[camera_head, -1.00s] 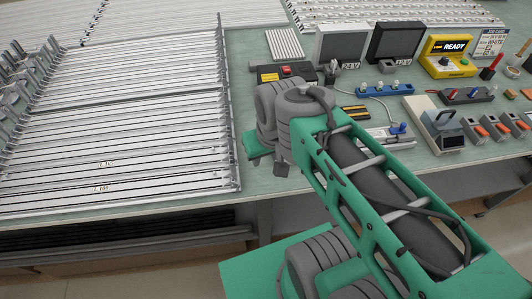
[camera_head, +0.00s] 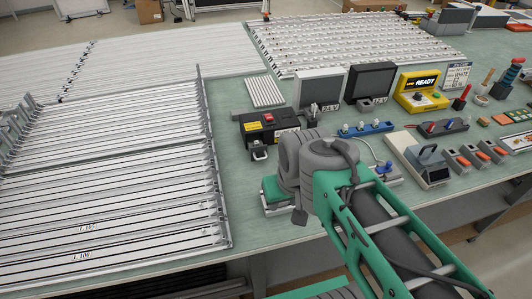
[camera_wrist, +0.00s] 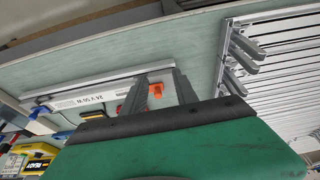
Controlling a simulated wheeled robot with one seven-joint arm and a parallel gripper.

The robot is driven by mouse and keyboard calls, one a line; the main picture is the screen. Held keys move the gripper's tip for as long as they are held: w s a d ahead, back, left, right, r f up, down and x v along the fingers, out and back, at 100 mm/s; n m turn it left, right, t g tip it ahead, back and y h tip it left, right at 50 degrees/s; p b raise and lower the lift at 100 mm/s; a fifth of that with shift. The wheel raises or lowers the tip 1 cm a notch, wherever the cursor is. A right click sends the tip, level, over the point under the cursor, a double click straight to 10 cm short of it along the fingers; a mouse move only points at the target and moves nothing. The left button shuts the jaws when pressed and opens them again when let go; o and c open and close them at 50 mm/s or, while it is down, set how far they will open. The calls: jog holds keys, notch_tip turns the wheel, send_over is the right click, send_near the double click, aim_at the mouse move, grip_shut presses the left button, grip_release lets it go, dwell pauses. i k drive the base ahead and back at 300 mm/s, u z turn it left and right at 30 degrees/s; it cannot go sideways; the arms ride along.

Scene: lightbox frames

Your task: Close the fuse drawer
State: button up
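A black box (camera_head: 268,122) with a red switch and a yellow label stands on the bench, left of the grey monitors. A small part like a drawer (camera_head: 258,153) sticks out of its front, apparently the fuse drawer. My green hand is in front of the box, low over the bench's front edge, and my arm covers the bench to its right. My fingertips are hidden in the head view. In the wrist view my gripper (camera_wrist: 160,92) has its two dark fingers apart, with bench, a bit of orange and part of a metal rail showing between them. The drawer cannot be made out there.
A metal rail (camera_wrist: 100,90) with a printed label lies beside my fingers in the wrist view. A large rack of white strips (camera_head: 110,190) fills the left. A blue strip with knobs (camera_head: 366,129), a yellow READY unit (camera_head: 420,90) and a grey handled device (camera_head: 420,160) stand to the right.

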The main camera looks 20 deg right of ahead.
aim_at(258, 153)
jog(key=u, duration=0.55)
jog(key=k, duration=1.3)
jog(key=u, duration=0.9)
jog(key=i, duration=1.5)
jog(key=z, duration=0.9)
